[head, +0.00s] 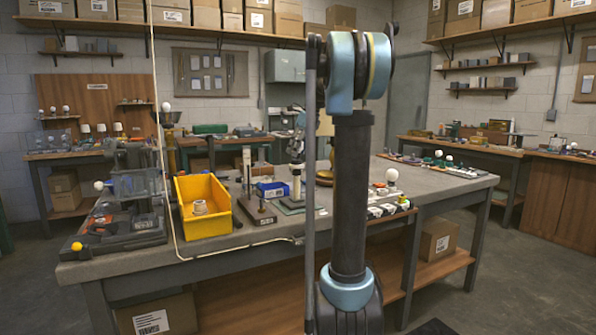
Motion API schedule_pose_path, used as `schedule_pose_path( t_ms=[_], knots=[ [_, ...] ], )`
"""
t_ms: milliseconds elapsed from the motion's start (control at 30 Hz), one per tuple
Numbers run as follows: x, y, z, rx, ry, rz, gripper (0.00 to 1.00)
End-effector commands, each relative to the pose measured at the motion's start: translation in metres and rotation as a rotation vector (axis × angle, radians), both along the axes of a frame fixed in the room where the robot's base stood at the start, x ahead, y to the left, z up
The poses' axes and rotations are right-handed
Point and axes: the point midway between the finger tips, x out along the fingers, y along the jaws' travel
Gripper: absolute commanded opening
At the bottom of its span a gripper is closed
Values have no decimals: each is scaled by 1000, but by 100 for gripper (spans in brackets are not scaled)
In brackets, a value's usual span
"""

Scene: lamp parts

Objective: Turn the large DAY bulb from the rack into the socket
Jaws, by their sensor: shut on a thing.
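Whether the held thing touches the post cannot be told.
A yellow bin (203,206) holds a small pale part. A blue tray (272,189) and a stand with an upright rod (250,187) are beside the post. A dark fixture with a yellow knob (115,227) fills the table's left end. Bare tabletop (440,185) lies at the right.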

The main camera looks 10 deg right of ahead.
Motion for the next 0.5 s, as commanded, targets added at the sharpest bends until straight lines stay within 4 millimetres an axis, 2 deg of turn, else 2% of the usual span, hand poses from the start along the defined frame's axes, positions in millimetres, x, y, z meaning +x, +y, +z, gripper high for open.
schedule_pose_path(
  t_ms=[167,500],
  knots=[
    [-2,1,-1,-1,2,-82,27],
    [-2,2,-2,-2,0,-388,27]
  ],
)
